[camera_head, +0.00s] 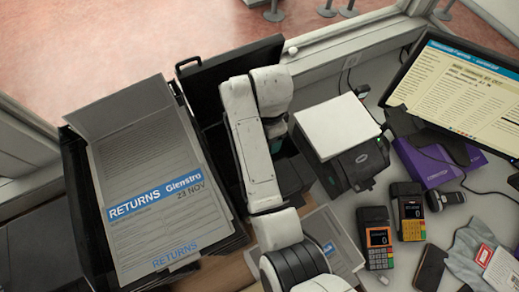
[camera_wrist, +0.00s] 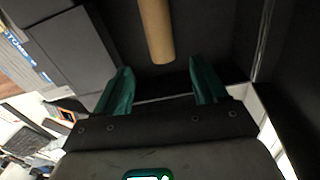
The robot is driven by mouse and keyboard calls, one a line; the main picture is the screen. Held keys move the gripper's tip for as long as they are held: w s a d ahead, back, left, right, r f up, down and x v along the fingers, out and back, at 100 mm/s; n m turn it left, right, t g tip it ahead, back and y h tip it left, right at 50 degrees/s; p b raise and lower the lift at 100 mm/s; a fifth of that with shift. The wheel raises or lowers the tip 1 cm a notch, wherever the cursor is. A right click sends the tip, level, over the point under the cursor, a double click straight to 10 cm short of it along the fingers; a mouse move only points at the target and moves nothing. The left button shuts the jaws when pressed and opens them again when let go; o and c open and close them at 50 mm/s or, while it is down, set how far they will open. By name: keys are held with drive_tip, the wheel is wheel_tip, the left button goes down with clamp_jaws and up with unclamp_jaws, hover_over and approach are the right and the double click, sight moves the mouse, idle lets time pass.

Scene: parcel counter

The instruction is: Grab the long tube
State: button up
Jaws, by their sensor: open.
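A long brown cardboard tube (camera_wrist: 156,30) shows at the top of the wrist view, against a dark surface. Its near end is round and lies just beyond my fingertips, roughly centred between them. My gripper (camera_wrist: 160,72) is open, its two teal fingers apart with nothing between them. The tube's far end is cut off by the picture's top edge. In the head view my arm hides most of the gripper, and I cannot make out the tube there.
A black bin (camera_head: 222,72) stands beside my arm. Left of it a returns sheet (camera_head: 130,170) lies in a dark tray. To the right are a printer (camera_head: 355,160) with a white top, card terminals (camera_head: 377,238), a purple box (camera_head: 430,164) and a monitor (camera_head: 465,85).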

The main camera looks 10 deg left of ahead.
drive_tip(key=shift+f, duration=1.55)
wheel_tip(320, 180, down, 5)
drive_tip(key=b, duration=0.5)
drive_tip(key=c, duration=1.1)
